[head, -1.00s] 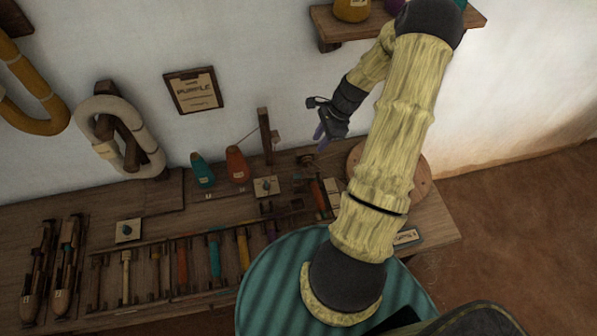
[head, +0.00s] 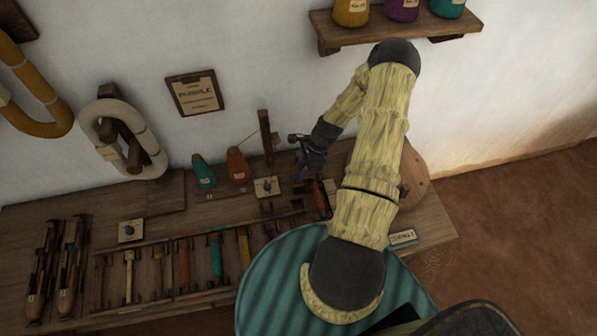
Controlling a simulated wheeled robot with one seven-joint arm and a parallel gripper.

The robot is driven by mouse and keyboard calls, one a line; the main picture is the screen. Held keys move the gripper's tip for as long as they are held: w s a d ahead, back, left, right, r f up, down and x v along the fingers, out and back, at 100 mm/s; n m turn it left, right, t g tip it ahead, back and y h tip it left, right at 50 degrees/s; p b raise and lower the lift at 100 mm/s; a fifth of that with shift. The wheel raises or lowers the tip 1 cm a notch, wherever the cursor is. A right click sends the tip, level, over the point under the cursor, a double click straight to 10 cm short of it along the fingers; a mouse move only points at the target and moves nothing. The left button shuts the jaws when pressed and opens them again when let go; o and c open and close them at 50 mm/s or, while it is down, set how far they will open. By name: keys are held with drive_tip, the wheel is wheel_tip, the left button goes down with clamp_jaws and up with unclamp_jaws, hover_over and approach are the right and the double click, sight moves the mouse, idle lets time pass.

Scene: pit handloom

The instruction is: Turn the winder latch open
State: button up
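My gripper (head: 303,172) hangs low over the right part of the wooden bench, pointing down. Its fingertips are dark and small, and I cannot tell whether they are apart or hold anything. A wooden post (head: 265,133) with a thin thread stands just left of it, towards the wall. The winder parts behind and under the gripper are mostly hidden, and I cannot make out the latch there. A pale plate with a small blue-grey knob (head: 266,187) lies left of the gripper. A similar knobbed plate (head: 131,231) lies farther left.
Teal (head: 203,173) and orange (head: 237,166) cones stand left of the post. A rack of coloured bobbins (head: 184,263) runs along the front. A round wooden disc (head: 414,178) is partly behind my arm. A shelf (head: 400,29) with jars hangs above.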

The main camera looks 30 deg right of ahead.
drive_tip(key=shift+x, duration=1.95)
clamp_jaws()
